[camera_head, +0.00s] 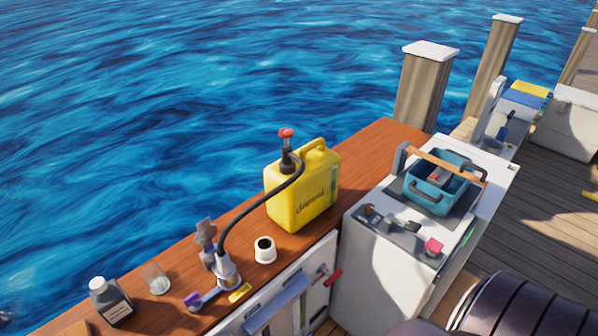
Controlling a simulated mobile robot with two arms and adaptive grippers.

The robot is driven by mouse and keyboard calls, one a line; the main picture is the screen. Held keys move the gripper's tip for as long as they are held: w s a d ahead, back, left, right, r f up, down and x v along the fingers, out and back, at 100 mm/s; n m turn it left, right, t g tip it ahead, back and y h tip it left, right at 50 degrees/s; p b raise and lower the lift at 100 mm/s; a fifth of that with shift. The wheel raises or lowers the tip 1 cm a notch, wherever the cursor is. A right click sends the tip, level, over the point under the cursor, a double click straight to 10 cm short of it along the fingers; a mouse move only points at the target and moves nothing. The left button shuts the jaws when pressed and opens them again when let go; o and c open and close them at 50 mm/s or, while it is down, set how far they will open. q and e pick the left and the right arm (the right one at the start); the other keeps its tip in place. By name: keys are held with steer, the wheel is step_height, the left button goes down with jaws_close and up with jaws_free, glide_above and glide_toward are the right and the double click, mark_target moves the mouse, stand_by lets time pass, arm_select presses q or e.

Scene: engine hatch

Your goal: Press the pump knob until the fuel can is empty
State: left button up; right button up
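The yellow fuel can (305,200) stands upright on the wooden counter (378,142), with dark lettering on its front. A dark hand pump (288,160) sits on its top, with the red pump knob (286,132) at its upper end, standing clear above the pump body. A black hose (243,212) arcs from the pump down to a grey metal fitting (226,268) on the counter. The fuel level inside the can cannot be told clearly. Neither of my grippers is in view, and nothing touches the knob.
A white cup with dark contents (264,250), a clear glass (156,279) and a dark bottle (110,302) stand on the counter. A white cabinet (385,275) to the right carries a blue basket (432,191). Water lies behind the counter.

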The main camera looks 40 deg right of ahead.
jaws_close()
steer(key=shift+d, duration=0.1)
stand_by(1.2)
